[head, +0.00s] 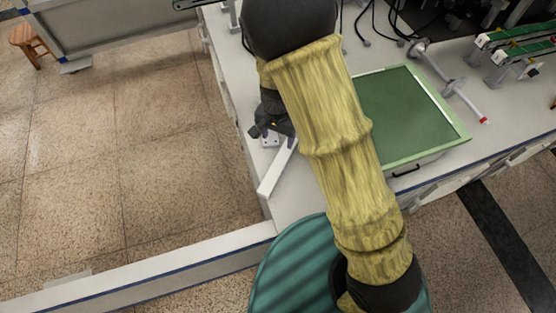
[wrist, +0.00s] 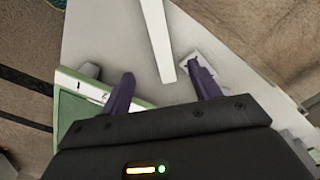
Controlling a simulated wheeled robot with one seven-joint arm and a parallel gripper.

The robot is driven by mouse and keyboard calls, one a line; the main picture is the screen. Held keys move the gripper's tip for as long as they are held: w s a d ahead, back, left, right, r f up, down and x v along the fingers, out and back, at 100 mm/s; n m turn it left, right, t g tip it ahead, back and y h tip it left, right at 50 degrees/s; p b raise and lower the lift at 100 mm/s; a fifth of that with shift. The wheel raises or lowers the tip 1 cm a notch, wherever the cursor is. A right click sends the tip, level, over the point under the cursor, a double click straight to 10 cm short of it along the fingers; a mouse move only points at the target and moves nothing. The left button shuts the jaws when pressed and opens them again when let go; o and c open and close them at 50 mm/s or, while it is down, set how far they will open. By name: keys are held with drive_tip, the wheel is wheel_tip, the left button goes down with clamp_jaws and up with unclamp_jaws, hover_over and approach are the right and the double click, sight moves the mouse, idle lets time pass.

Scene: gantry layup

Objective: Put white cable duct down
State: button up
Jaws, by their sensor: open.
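The white cable duct (head: 275,175) is a long, narrow, pale bar near the left edge of the white table, and it appears to lie on the tabletop. In the wrist view the duct (wrist: 157,35) runs from the top edge down to between my fingers. My gripper (wrist: 163,86) is open, with one dark finger on each side of the duct's near end and a clear gap to both. In the head view my gripper (head: 274,133) is at the duct's far end, partly hidden by my arm.
A small white plate-like part (wrist: 197,62) lies beside the right finger. A green-topped board with a pale green rim (head: 452,118) stands right of my arm. A metal rod piece with a red tip (head: 465,100) and cables (head: 380,25) lie behind. The table's left edge is close to the duct.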

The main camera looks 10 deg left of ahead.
drive_tip(key=b, duration=0.2)
hover_over(279, 164)
drive_tip(key=f, duration=1.1)
drive_tip(key=shift+s+a+f, duration=0.15)
drive_tip(key=shift+s+f, duration=0.1)
drive_tip(key=shift+s, duration=0.05)
drive_tip(key=shift+f, duration=0.3)
drive_tip(key=f, duration=0.3)
drive_tip(key=w+f+b, duration=0.1)
drive_tip(key=f, duration=0.1)
drive_tip(key=shift+s+f, duration=0.1)
drive_tip(key=shift+f, duration=0.05)
drive_tip(key=shift+s+a, duration=0.1)
drive_tip(key=shift+d, duration=0.2)
